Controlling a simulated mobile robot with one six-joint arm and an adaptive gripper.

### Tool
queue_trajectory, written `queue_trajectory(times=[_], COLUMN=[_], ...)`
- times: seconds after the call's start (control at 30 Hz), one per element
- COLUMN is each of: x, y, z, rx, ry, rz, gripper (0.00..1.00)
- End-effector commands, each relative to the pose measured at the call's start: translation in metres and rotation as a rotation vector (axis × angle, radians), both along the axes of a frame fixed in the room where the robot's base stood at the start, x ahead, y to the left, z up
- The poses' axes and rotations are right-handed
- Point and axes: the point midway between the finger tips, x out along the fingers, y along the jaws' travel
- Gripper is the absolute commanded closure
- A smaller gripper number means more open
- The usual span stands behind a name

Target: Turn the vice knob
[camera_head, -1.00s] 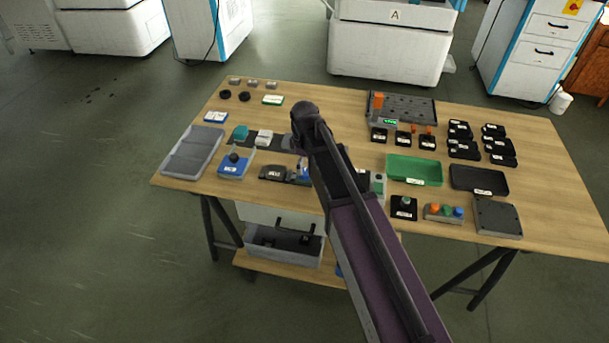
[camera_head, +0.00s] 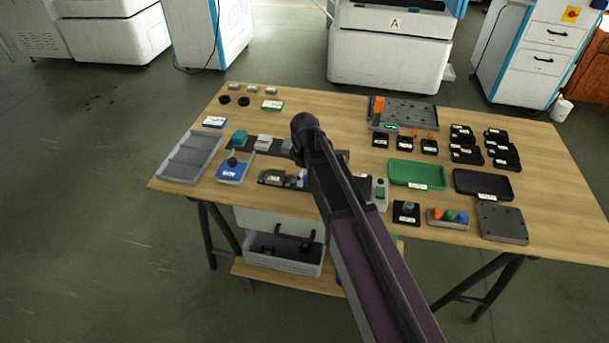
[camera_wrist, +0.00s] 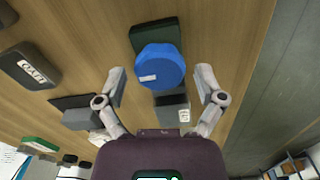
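A round blue knob (camera_wrist: 161,66) with a small white label shows in the wrist view. A dark green block (camera_wrist: 154,33) lies behind it, and a dark grey block with a label (camera_wrist: 172,108) is on its near side. My gripper (camera_wrist: 160,80) is open, with one finger on each side of the knob and a visible gap to both. In the head view, a bit of blue (camera_head: 302,179) shows beside my arm at the front of the table; my arm hides the gripper and most of what is there.
A dark labelled part (camera_head: 271,178) lies left of the blue bit and a grey-green switch box (camera_head: 381,193) to its right. A blue-based fixture (camera_head: 233,172), a grey tray (camera_head: 187,158) and a green tray (camera_head: 416,174) stand further out on the wooden table (camera_head: 330,100).

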Motion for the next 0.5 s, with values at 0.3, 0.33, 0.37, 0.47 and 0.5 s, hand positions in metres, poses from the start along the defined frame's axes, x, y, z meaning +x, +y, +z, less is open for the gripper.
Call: queue_trajectory(times=[0.3, 0.33, 0.37, 0.47, 0.5], x=[-0.0001, -0.0002, -0.0002, -0.0003, -0.0003], y=[0.0, 0.0, 0.0, 0.0, 0.0], z=[-0.0001, -0.0001, -0.0001, -0.0002, -0.0002], rx=[0.0, 0.0, 0.0, 0.0, 0.0], ry=[0.0, 0.0, 0.0, 0.001, 0.001], rz=[0.0, -0.001, -0.001, -0.009, -0.015], gripper=[0.86, 0.86, 0.86, 0.86, 0.86])
